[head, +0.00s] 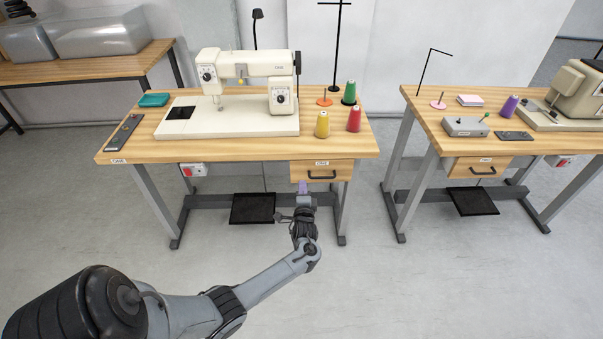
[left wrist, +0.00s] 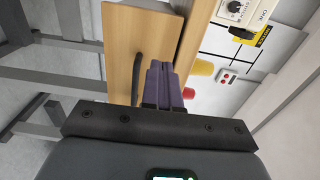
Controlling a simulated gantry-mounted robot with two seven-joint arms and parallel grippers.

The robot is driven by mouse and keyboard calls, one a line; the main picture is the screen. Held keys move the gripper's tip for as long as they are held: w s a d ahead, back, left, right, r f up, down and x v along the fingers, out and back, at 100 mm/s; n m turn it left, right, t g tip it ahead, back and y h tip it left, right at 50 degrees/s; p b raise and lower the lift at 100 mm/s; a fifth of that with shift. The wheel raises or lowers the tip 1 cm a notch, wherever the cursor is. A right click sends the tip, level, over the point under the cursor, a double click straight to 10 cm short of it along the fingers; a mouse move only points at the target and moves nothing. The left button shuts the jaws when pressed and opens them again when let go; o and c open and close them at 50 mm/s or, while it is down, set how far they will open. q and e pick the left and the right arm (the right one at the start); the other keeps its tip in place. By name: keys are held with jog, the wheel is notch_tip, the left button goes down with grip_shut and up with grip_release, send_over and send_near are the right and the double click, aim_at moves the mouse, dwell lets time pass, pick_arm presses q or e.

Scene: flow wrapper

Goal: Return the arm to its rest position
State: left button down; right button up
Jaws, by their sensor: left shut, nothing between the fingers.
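My left arm comes in from the lower left of the head view. My left gripper (head: 303,187) is in front of the left sewing table, just below and left of the drawer handle in that view. Its purple fingers are shut and empty, and they show together in the left wrist view (left wrist: 162,72). The drawer (head: 341,171) looks closed. Its dark handle (left wrist: 137,78) is beside the fingertips in the left wrist view; I cannot tell the gap exactly. My right gripper is not in view.
The left table (head: 220,151) carries a cream sewing machine (head: 240,66) and yellow (head: 322,125), red (head: 354,119) and green (head: 349,93) thread cones. A second table (head: 425,112) stands to the right. A dark pedal (head: 252,208) is underneath. The floor in front is clear.

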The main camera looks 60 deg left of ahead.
pick_arm(q)
jog(key=s+d+f+m+p, duration=0.25)
jog(key=s+d+p, duration=0.3)
jog(key=s, duration=0.35)
jog(key=s+d+r+n+h+p, duration=0.15)
jog(key=s+d+r+h, duration=0.35)
jog(key=d, duration=0.7)
jog(key=s+d+r+h+p, duration=0.1)
jog(key=d+r+h+p, duration=0.15)
jog(key=d+h, duration=0.75)
jog(key=s+d+r+n+g+h, duration=0.1)
jog(key=s+d+r+n+g, duration=0.4)
jog(key=s+d+r, duration=0.45)
notch_tip(320, 180, up, 36)
jog(key=d+p, duration=0.2)
jog(key=p, duration=3.6)
jog(key=shift+p, duration=0.3)
